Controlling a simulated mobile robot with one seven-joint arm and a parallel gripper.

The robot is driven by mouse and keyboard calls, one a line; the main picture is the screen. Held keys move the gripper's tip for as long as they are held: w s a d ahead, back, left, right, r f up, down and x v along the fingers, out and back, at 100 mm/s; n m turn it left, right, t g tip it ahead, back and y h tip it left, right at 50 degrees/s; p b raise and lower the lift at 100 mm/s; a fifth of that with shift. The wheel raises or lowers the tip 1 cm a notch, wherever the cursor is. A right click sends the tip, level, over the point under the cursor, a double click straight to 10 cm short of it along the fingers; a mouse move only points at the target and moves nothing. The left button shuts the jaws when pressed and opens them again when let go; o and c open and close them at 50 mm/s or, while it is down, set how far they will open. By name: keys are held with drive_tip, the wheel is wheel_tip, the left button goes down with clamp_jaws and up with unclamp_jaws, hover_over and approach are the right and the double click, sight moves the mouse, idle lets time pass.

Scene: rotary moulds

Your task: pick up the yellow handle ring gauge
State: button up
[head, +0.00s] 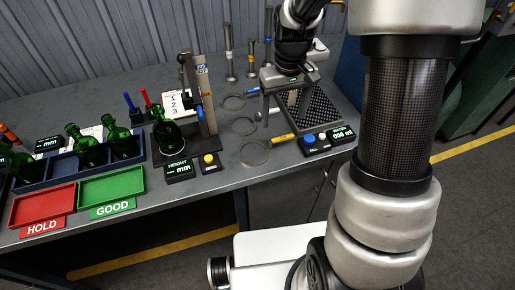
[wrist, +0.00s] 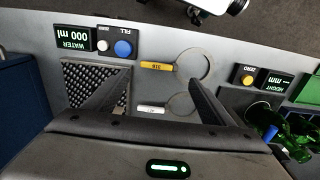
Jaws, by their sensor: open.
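The yellow handle ring gauge lies flat on the grey bench in the head view. Its thin ring (head: 254,152) is to the left and its yellow handle (head: 283,139) points right. In the wrist view its yellow handle (wrist: 157,66) lies just beyond the fingertips, with the ring to the right. My gripper (head: 284,118) is open and empty above the bench, behind the yellow handle in the head view. Its two spread fingers (wrist: 160,79) also show in the wrist view, with a white handle ring gauge (wrist: 152,110) between them.
A blue handle ring gauge (head: 233,101) lies farther back. A perforated drain tray (head: 322,112) and the fill button box (head: 311,144) stand right of the gauges. The height gauge stand (head: 207,100) with a green bottle (head: 166,132) is to the left.

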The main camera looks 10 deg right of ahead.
sight(282, 139)
wheel_tip(282, 139, down, 9)
drive_tip(key=shift+s, duration=0.1)
idle(0.4)
drive_tip(key=shift+c, duration=0.6)
